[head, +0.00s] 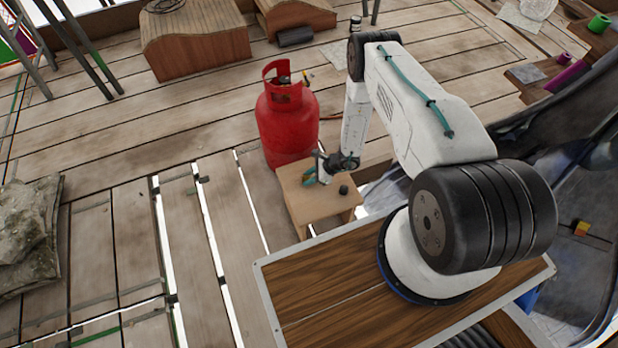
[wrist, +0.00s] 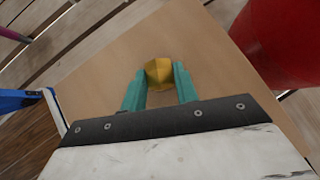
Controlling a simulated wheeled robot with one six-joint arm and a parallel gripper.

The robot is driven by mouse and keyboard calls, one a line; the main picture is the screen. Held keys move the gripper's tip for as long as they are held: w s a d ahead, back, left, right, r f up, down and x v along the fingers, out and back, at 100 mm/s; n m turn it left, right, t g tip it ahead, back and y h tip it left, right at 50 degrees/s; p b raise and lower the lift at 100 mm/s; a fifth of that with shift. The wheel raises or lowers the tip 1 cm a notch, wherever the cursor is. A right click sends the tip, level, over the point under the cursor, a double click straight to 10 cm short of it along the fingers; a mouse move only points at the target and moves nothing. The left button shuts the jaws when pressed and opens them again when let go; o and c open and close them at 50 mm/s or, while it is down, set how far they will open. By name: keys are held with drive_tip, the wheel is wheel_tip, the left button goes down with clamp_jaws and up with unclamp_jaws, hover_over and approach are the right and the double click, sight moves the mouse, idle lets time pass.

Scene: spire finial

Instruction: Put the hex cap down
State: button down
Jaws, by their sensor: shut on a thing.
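The hex cap (wrist: 159,72) is a small gold-yellow piece between the teal fingertips of my gripper (wrist: 159,80) in the wrist view. My gripper is shut on it. Below it is the light wooden top of a small stool (wrist: 215,75). I cannot tell whether the cap touches the wood or is held just above it. In the head view my gripper (head: 311,177) is low over the stool top (head: 318,203), near its back left part. The cap is too small to make out there.
A small dark piece (head: 343,189) sits on the stool top, right of my gripper. A red gas cylinder (head: 287,125) stands close behind the stool and shows at upper right in the wrist view (wrist: 280,40). The plank floor (head: 120,150) to the left is mostly clear.

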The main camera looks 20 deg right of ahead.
drive_tip(key=shift+f, duration=0.2)
drive_tip(key=shift+f, duration=0.2)
drive_tip(key=c, duration=1.1)
unclamp_jaws()
drive_tip(key=shift+o, duration=0.2)
